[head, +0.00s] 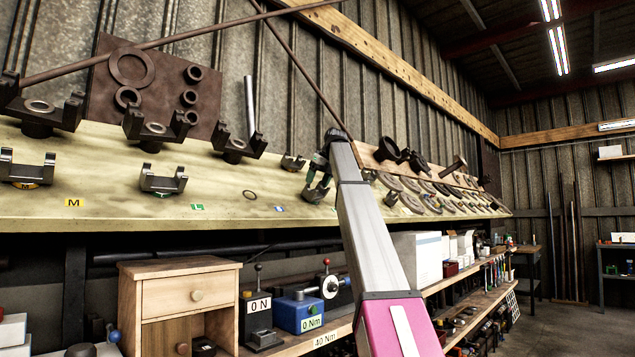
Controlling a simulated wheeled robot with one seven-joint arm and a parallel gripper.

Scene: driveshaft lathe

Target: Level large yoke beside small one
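Several dark U-shaped yokes stand on the sloping pale bench in the head view. In the front row, one yoke (163,182) sits just behind a green L tag (197,206). Another front yoke (27,172) with an orange base sits behind a yellow M tag (74,202). Bigger-looking yokes stand behind at left (40,112), centre (155,130) and right (236,147). A smaller yoke (292,162) is just left of my arm. My gripper (316,192) is low over the bench, right of the small yoke. Its fingers are small and dark, and I cannot tell if they hold anything.
Many rings and discs (430,190) fill the bench to the right. A wooden drawer box (180,295) and a blue torque device (300,312) stand on the shelf below.

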